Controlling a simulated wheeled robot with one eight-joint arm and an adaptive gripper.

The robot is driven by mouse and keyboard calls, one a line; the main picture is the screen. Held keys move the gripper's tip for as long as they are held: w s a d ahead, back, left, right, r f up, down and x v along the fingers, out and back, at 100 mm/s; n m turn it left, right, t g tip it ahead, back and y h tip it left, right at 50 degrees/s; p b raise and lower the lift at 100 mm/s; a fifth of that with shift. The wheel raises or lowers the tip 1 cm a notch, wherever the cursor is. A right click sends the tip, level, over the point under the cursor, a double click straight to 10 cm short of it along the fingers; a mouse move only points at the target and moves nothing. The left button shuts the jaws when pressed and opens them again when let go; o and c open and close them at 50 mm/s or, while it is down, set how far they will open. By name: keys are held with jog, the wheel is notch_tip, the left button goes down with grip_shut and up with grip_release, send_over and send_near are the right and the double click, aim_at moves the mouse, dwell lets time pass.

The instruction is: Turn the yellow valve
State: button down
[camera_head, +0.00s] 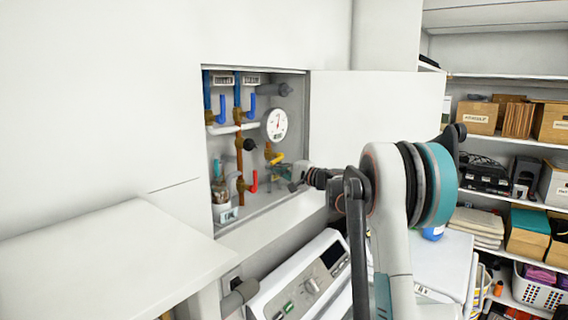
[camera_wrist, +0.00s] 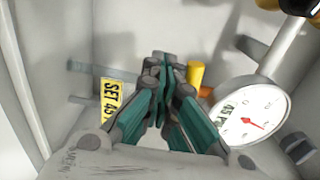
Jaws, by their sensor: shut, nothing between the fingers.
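The yellow valve (camera_head: 277,158) has a small yellow handle below the round gauge inside the open wall cabinet. In the wrist view a yellow handle (camera_wrist: 196,75) shows just right of my fingertips, partly hidden behind the gripper. My gripper (camera_head: 285,173) reaches into the cabinet from the right, close to the yellow valve and slightly below it. In the wrist view my gripper (camera_wrist: 165,68) has its teal fingers together with nothing between them. I cannot tell whether a finger touches the handle.
The white gauge (camera_head: 276,124) is near the yellow handle and also shows in the wrist view (camera_wrist: 252,115). A red handle (camera_head: 254,182) and blue handles (camera_head: 221,109) sit on nearby pipes. The open cabinet door (camera_head: 362,110) is on the right. A yellow tag (camera_wrist: 110,98) hangs left of my fingers.

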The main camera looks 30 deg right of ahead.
jog(key=shift+a+r, duration=0.1)
jog(key=shift+r, duration=0.05)
jog(key=shift+a+r, duration=0.25)
jog(key=shift+r, duration=0.45)
